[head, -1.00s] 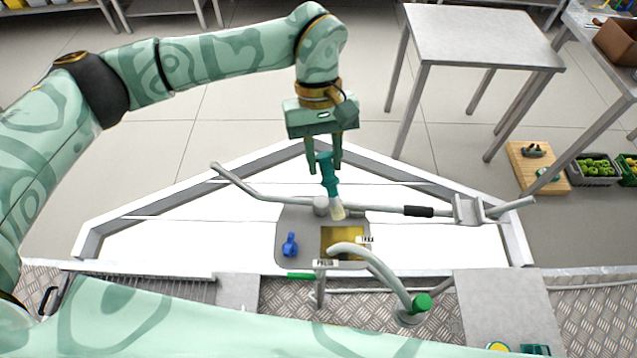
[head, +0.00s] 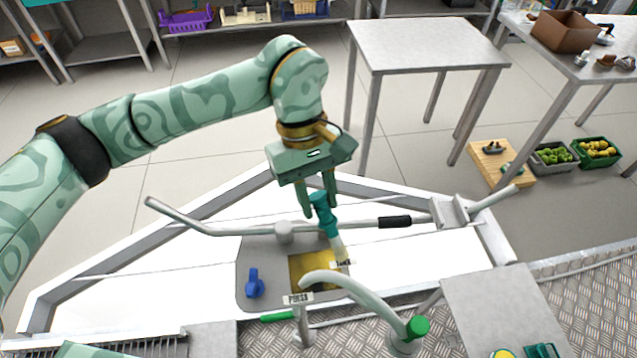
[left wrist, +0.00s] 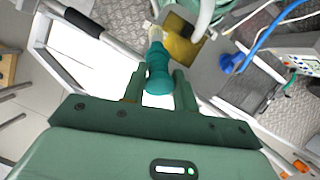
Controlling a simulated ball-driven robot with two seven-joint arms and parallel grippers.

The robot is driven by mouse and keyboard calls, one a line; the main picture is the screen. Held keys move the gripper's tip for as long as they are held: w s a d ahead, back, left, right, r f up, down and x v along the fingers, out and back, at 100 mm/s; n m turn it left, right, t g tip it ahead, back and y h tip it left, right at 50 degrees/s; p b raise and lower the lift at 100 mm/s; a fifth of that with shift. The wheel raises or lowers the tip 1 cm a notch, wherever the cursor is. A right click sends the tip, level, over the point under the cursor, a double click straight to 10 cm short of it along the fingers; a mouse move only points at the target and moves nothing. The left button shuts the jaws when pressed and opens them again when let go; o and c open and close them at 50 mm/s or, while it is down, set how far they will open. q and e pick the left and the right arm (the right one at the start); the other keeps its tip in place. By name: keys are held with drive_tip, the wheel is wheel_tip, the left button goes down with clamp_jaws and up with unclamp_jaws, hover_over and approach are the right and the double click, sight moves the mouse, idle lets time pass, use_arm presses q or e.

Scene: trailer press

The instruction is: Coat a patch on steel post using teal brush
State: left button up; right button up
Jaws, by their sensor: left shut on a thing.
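My left gripper (head: 320,208) is shut on the teal brush (head: 323,217). The brush points down, slightly tilted, with its pale bristles beside the back right corner of a yellow square (head: 306,272) in a grey plate; I cannot tell whether they touch anything. In the left wrist view the brush (left wrist: 158,76) sits between the fingers, bristles toward the yellow area (left wrist: 180,47). A curved steel post (head: 362,296) with a green knob rises in front. A shorter post bears a "PRESS" label (head: 298,298). No coated patch can be made out. My right gripper is not in view.
A grey bar with a black grip (head: 395,222) crosses behind the brush. A blue fitting (head: 254,284) stands left of the yellow square. A white triangular frame (head: 95,283) surrounds the area. A steel table (head: 425,48) and crates (head: 597,150) stand beyond it.

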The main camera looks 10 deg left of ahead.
use_arm(q)
drive_tip(key=s+a+f+p, duration=0.1)
drive_tip(key=s+a+p, duration=0.3)
drive_tip(key=a, duration=0.5)
drive_tip(key=w+d+b, duration=0.1)
drive_tip(key=d, duration=0.1)
drive_tip(key=w+d+b, duration=0.1)
drive_tip(key=d, duration=0.2)
drive_tip(key=w+d+b, duration=0.1)
drive_tip(key=d, duration=0.2)
drive_tip(key=shift+w+d+r, duration=0.1)
drive_tip(key=shift+w+r, duration=0.2)
drive_tip(key=shift+r, duration=0.05)
drive_tip(key=shift+w+d+r+b, duration=0.15)
drive_tip(key=shift+w+d+b, duration=0.05)
drive_tip(key=shift+d+b, duration=0.2)
drive_tip(key=shift+f+b, duration=0.4)
drive_tip(key=shift+f, duration=0.25)
drive_tip(key=shift+a, duration=0.1)
